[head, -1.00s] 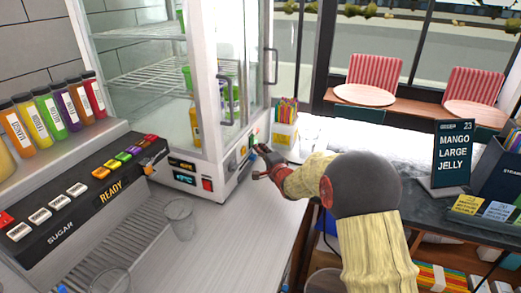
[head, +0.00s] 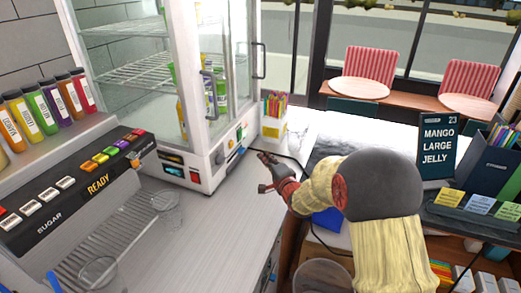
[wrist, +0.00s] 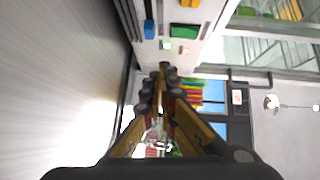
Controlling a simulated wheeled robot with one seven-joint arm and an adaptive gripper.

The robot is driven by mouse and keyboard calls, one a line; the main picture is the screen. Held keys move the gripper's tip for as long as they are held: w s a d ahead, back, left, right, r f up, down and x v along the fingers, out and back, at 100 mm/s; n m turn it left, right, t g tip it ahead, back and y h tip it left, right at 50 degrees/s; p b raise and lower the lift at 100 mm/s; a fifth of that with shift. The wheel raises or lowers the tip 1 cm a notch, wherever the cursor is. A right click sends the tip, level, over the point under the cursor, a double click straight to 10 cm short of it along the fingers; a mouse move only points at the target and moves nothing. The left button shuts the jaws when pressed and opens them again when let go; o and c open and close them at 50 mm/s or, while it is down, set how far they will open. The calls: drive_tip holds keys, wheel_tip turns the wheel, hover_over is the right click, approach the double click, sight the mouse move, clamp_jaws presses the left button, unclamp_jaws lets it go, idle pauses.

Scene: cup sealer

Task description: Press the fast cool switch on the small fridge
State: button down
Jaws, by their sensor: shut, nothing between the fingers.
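The small fridge (head: 214,165) is a white-framed glass cabinet on the counter. Its right-hand base face carries small coloured controls (head: 232,143), including yellow and blue ones; in the wrist view a blue control (wrist: 149,29) and a green one (wrist: 185,30) show at the top. The labels are too small to read, so I cannot tell which is the fast cool switch. My gripper (head: 266,172) is right of this face, apart from it, above the counter's right edge. In the wrist view its fingers (wrist: 165,70) meet, shut and empty.
A red switch (head: 195,177) and small displays are on the fridge's other base face. The counter between is clear.

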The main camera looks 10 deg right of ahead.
drive_tip(key=shift+v, duration=0.95)
drive_tip(key=shift+f, duration=0.15)
drive_tip(key=s+d+r+n+g+h, duration=0.1)
drive_tip(key=s+r+n+g+h, duration=0.15)
drive_tip(key=s+r, duration=0.4)
drive_tip(key=s+d+r+n+g+h, duration=0.1)
drive_tip(key=s+d+r+n+g, duration=0.2)
drive_tip(key=s, duration=0.7)
drive_tip(key=s+a+n+g, duration=0.1)
drive_tip(key=s+n, duration=0.2)
drive_tip(key=s, duration=0.7)
drive_tip(key=s+a+f+n+g, duration=0.1)
drive_tip(key=s+n+g, duration=0.1)
drive_tip(key=s, duration=0.7)
drive_tip(key=s+a+f+n+g, duration=0.1)
drive_tip(key=s+n, duration=0.3)
drive_tip(key=s, duration=0.6)
drive_tip(key=shift+s+a+g, duration=0.3)
drive_tip(key=shift+a+g, duration=0.2)
drive_tip(key=shift+g, duration=0.25)
